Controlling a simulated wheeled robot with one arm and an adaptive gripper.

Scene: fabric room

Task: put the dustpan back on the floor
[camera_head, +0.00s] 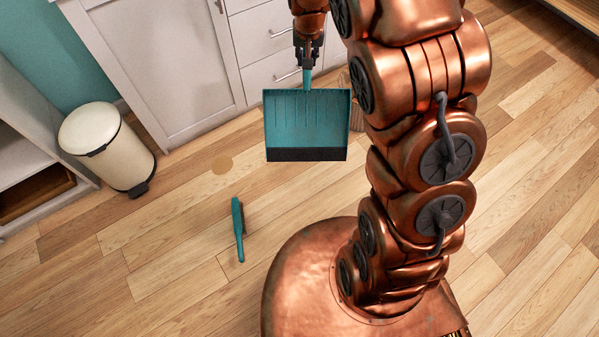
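The teal dustpan (306,122) hangs from my gripper (307,63) in the upper middle of the head view. Its handle points up between my fingers and its dark front edge points down. My gripper is shut on the handle. The dustpan appears to be held above the wooden floor (180,250), but its exact height cannot be told.
A teal hand brush (238,228) lies on the floor left of my base. A cream pedal bin (106,146) stands at the left by a white shelf. White cabinets (165,55) stand behind the dustpan. Floor around the brush is clear.

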